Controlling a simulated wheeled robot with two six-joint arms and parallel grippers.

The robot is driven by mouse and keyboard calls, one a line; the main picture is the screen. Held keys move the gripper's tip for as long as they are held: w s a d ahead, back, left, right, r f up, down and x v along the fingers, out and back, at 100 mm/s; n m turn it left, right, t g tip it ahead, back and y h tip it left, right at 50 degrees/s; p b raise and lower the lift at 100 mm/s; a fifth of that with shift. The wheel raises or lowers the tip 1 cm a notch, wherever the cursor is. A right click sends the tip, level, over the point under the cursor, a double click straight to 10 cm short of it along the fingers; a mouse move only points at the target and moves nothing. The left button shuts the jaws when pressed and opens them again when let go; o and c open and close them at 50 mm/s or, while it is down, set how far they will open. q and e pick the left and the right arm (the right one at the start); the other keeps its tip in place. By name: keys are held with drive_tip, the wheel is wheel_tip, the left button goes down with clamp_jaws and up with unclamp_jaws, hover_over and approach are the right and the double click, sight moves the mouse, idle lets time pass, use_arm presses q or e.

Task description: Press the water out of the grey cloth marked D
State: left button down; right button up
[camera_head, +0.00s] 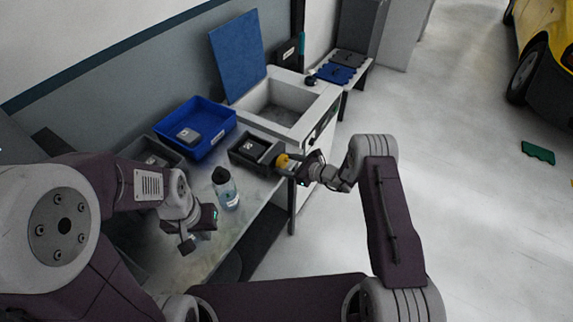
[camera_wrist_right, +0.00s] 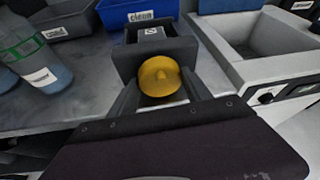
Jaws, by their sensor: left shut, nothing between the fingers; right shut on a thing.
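A dark grey press-like box (camera_head: 268,157) stands at the front of the bench beside the sink. A grey piece with a white label (camera_head: 254,146) lies in it; it also shows in the right wrist view (camera_wrist_right: 152,32). This may be the cloth marked D, but I cannot read the letter surely. My right gripper (camera_head: 291,164) is shut on the box's round yellow knob (camera_wrist_right: 160,77) at its right side. My left gripper (camera_head: 196,228) is shut and empty, low over the bench, left of the bottle.
A clear bottle (camera_head: 227,190) stands left of the box. A blue bin (camera_head: 211,118) marked clean, holding a grey piece, and a grey bin (camera_head: 172,152) are behind. The sink (camera_head: 285,101) is behind the box. Blue and grey pieces lie on a side bench (camera_head: 361,70).

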drive_tip(key=m+b, duration=0.1)
drive_tip(key=m+g+y+b, duration=0.1)
drive_tip(key=b, duration=0.1)
drive_tip(key=shift+w+d+f+m+g, duration=0.1)
drive_tip(key=shift+w+m+g, duration=0.05)
drive_tip(key=shift+m+g, duration=0.15)
drive_tip(key=shift+m+g+y+b, duration=0.4)
drive_tip(key=shift+m+b, duration=0.25)
drive_tip(key=shift+m, duration=0.15)
drive_tip(key=shift+r, duration=0.2)
drive_tip(key=o, duration=1.4)
drive_tip(key=shift+c, duration=0.2)
drive_tip(key=shift+d, duration=0.15)
drive_tip(key=v, duration=0.8)
drive_tip(key=shift+d+b, duration=0.3)
drive_tip(key=shift+d, duration=0.05)
drive_tip(key=shift+r, duration=0.15)
